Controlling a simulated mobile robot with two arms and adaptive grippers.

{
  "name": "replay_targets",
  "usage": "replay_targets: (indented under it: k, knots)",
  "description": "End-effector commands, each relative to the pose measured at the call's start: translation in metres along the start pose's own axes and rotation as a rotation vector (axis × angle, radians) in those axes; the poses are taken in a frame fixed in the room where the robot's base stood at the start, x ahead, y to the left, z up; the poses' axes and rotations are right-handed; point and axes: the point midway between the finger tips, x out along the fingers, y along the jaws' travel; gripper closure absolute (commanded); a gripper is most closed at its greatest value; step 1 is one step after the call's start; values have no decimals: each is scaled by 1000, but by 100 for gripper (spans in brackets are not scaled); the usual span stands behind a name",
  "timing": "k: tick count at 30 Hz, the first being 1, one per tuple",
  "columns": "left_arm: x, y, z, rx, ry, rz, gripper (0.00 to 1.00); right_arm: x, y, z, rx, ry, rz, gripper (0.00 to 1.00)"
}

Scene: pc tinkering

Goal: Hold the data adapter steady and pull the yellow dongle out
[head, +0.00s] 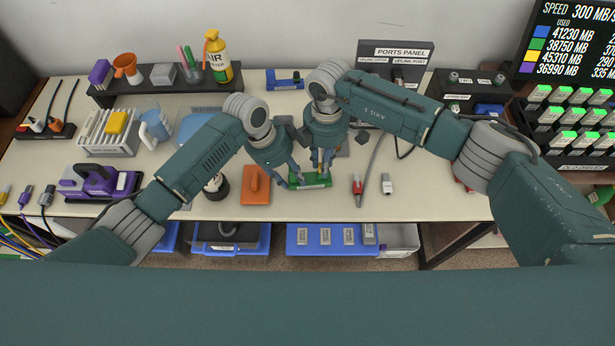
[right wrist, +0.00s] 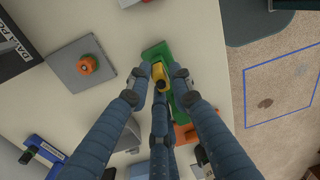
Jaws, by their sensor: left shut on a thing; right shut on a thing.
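The green data adapter (head: 312,183) lies near the front edge of the table in the head view. It also shows as a green bar in the right wrist view (right wrist: 153,51). My left gripper (head: 296,178) is shut on the adapter at its left part. The yellow dongle (right wrist: 159,72) stands over the adapter, between the fingers of my right gripper (right wrist: 162,76). My right gripper is shut on the dongle, just right of my left gripper in the head view. Fingers hide the dongle's lower end, so I cannot tell whether it sits in the adapter.
An orange block (head: 256,185) lies left of the adapter. Red and white cable plugs (head: 358,186) lie to its right. The ports panel (head: 396,54) stands behind. The purple tool (head: 98,183) is at the left. Blue bins (head: 297,242) sit below the table's front edge.

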Motion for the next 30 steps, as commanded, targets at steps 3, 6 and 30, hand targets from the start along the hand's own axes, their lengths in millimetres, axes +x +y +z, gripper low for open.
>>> replay_targets:
  k: [3, 6, 30]
  knots:
    - [2, 0, 3, -4, -6, 0, 97, 1, -1, 0, 0, -1, -3, 100]
    - [2, 0, 3, -4, -6, 0, 97, 1, -1, 0, 0, -1, -4, 74]
    - [2, 0, 3, -3, -5, 1, 97, -70, 0, 0, 0, 0, 3, 58]
